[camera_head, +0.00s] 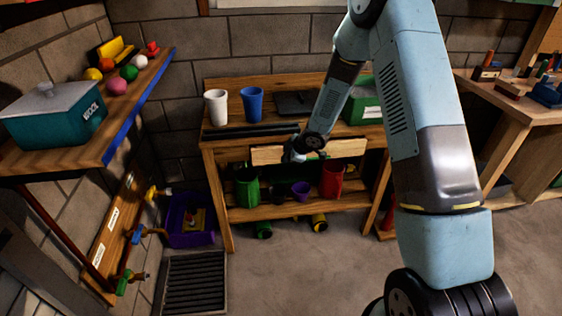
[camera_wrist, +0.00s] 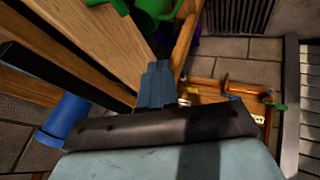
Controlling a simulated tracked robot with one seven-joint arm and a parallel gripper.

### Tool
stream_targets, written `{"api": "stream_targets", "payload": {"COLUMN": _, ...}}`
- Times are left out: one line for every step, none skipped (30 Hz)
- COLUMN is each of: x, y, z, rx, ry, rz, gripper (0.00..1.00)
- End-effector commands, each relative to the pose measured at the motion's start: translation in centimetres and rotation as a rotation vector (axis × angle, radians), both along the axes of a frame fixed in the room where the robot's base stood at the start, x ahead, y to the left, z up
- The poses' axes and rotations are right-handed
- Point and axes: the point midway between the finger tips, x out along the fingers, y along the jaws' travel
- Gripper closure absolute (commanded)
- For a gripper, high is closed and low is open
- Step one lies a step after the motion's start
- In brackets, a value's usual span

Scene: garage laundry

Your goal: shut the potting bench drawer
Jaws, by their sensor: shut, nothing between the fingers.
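The potting bench (camera_head: 225,142) is a wooden bench against the block wall, with a lower shelf. Its drawer shows as a pale wooden front (camera_head: 345,147) under the worktop; my arm crosses part of it. I cannot tell how far it stands out. My gripper (camera_head: 291,155) is shut and empty, close in front of the drawer front; whether it touches is unclear. In the wrist view the closed fingers (camera_wrist: 156,85) lie beside the bench's wooden boards (camera_wrist: 85,45), and the drawer cannot be clearly told apart there.
A white cup (camera_head: 216,107), a blue cup (camera_head: 252,104) and a green crate (camera_head: 362,105) stand on the worktop. Green (camera_head: 246,187) and red (camera_head: 331,181) pots stand on the lower shelf. A purple crate (camera_head: 190,225) is left of the bench. Floor in front is clear.

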Motion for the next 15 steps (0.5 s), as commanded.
{"api": "stream_targets", "payload": {"x": -0.3, "y": -0.5, "z": 0.9, "rx": 0.0, "ry": -0.003, "rz": -0.001, "gripper": 1.0}}
{"api": "stream_targets", "payload": {"x": -0.5, "y": -0.7, "z": 1.3, "rx": 0.001, "ry": -0.002, "rz": -0.002, "gripper": 1.0}}
{"api": "stream_targets", "payload": {"x": -0.8, "y": -1.0, "z": 1.8, "rx": 0.002, "ry": -0.001, "rz": -0.001, "gripper": 1.0}}
{"api": "stream_targets", "payload": {"x": -1.0, "y": -1.1, "z": 2.2, "rx": 0.001, "ry": -0.002, "rz": 0.0, "gripper": 1.0}}
{"api": "stream_targets", "payload": {"x": -1.2, "y": -1.3, "z": 2.5, "rx": 0.001, "ry": -0.002, "rz": 0.0, "gripper": 1.0}}
{"api": "stream_targets", "payload": {"x": -1.4, "y": -1.5, "z": 2.9, "rx": 0.001, "ry": -0.002, "rz": 0.0, "gripper": 1.0}}
{"api": "stream_targets", "payload": {"x": -1.5, "y": -1.7, "z": 3.2, "rx": 0.001, "ry": -0.002, "rz": 0.0, "gripper": 1.0}}
{"api": "stream_targets", "payload": {"x": -1.7, "y": -1.8, "z": 3.4, "rx": 0.0, "ry": -0.001, "rz": 0.0, "gripper": 1.0}}
{"api": "stream_targets", "payload": {"x": -1.9, "y": -2.0, "z": 3.7, "rx": 0.001, "ry": -0.001, "rz": -0.001, "gripper": 1.0}}
{"api": "stream_targets", "payload": {"x": -2.0, "y": -2.1, "z": 3.9, "rx": 0.001, "ry": 0.0, "rz": 0.0, "gripper": 1.0}}
{"api": "stream_targets", "payload": {"x": -2.1, "y": -2.1, "z": 4.1, "rx": 0.0, "ry": -0.001, "rz": 0.001, "gripper": 1.0}}
{"api": "stream_targets", "payload": {"x": -2.1, "y": -2.2, "z": 4.3, "rx": 0.0, "ry": -0.001, "rz": 0.002, "gripper": 1.0}}
{"api": "stream_targets", "payload": {"x": -2.2, "y": -2.3, "z": 4.4, "rx": 0.0, "ry": -0.001, "rz": 0.001, "gripper": 1.0}}
{"api": "stream_targets", "payload": {"x": -2.2, "y": -2.4, "z": 4.4, "rx": 0.005, "ry": 0.002, "rz": -0.003, "gripper": 1.0}}
{"api": "stream_targets", "payload": {"x": -2.3, "y": -2.5, "z": 4.3, "rx": 0.018, "ry": 0.01, "rz": -0.015, "gripper": 1.0}}
